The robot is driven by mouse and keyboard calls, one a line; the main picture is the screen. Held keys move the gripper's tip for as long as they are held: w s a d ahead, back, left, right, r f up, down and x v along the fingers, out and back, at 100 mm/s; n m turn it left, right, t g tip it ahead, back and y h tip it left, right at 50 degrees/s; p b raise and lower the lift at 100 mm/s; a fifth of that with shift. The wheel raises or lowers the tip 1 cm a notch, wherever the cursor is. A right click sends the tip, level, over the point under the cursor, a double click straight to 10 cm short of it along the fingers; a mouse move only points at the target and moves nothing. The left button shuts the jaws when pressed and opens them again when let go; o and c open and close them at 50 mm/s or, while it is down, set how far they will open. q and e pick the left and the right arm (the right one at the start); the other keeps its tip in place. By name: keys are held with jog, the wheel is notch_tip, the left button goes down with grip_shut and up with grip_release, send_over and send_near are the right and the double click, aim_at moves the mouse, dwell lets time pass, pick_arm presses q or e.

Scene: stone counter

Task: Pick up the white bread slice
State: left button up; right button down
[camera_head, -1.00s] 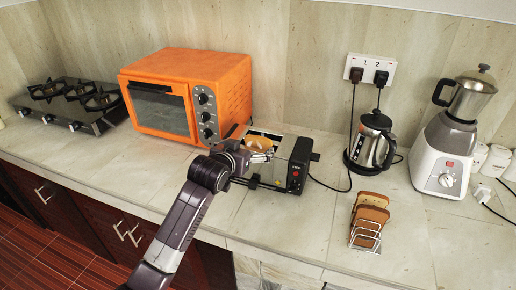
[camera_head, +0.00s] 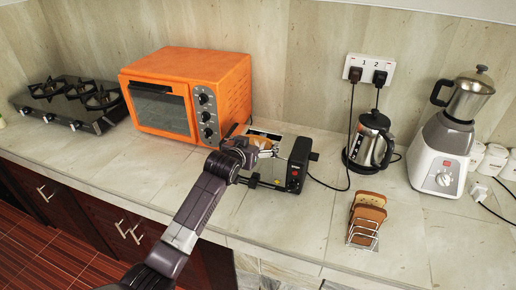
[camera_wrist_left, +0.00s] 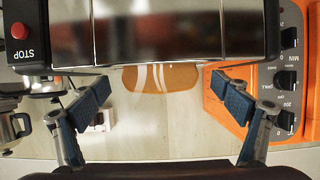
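The silver and black toaster (camera_head: 299,160) stands on the counter right of the orange oven. A tan bread slice (camera_head: 264,142) shows at its top, partly hidden by my gripper. In the left wrist view the toaster (camera_wrist_left: 180,30) fills the top, and the tan slice with pale stripes (camera_wrist_left: 160,78) sticks out past its edge. My left gripper (camera_wrist_left: 160,86) is open, its blue-padded fingers wide apart on either side of the slice, apparently not touching it. No clearly white slice shows. My right gripper is out of view.
The orange oven (camera_head: 190,95) stands close left of the toaster. A wire rack (camera_head: 363,238) with brown bread slices (camera_head: 368,213), a kettle (camera_head: 371,145) and a blender (camera_head: 446,150) stand to the right. The counter between toaster and rack is clear, except for a cord.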

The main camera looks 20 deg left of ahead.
pick_arm(q)
jog(key=c, duration=0.9)
jog(key=shift+r, duration=0.1)
